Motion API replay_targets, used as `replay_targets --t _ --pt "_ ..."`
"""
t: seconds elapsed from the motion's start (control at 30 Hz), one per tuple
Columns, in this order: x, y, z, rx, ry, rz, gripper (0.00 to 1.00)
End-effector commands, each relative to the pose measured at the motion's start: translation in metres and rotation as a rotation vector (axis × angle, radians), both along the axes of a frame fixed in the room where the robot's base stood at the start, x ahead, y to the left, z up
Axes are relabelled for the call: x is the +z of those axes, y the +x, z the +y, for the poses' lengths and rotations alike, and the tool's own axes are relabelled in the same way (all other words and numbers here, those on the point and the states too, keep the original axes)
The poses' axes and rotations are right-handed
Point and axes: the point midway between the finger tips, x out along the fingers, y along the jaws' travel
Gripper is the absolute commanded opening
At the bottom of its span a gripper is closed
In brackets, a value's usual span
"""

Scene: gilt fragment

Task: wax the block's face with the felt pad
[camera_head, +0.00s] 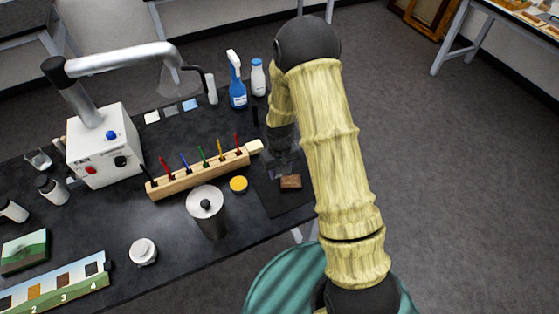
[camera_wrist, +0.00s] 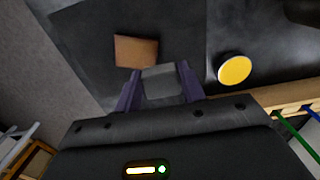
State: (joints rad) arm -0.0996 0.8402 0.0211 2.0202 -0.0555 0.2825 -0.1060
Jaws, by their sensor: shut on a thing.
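The block (camera_head: 291,181) is a small brown rectangle lying on a dark mat (camera_head: 280,206) near the bench's right end. The block also shows in the wrist view (camera_wrist: 136,50), just beyond and left of my fingertips. My gripper (camera_wrist: 160,80) has purple fingers shut on a grey squarish pad (camera_wrist: 162,83), which I take for the felt pad. In the wrist view the pad appears apart from the block; its height above the mat is unclear. A round tin with yellow contents (camera_head: 238,184), perhaps wax, stands left of the block and also shows in the wrist view (camera_wrist: 235,69).
A wooden rack (camera_head: 178,186) with several coloured-handled tools runs behind the tin. A metal canister (camera_head: 208,213) stands to its front left. A blue spray bottle (camera_head: 237,88) and a white-blue bottle (camera_head: 258,78) stand at the back. A white fan unit (camera_head: 105,150) is at left.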

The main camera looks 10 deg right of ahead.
Motion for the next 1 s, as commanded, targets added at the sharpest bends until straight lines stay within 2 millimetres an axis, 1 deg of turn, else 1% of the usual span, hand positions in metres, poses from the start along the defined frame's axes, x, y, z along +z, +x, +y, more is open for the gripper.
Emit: replay_targets --t 0.03,0.1,0.3,1.0 --pt "0.009 0.000 0.000 0.000 0.000 -0.001 0.21" --pt "0.015 0.000 0.000 0.000 0.000 0.000 0.21" --pt "0.027 0.000 0.000 -0.001 0.000 0.001 0.21" --pt "0.028 0.000 0.000 -0.001 0.000 0.000 0.21"
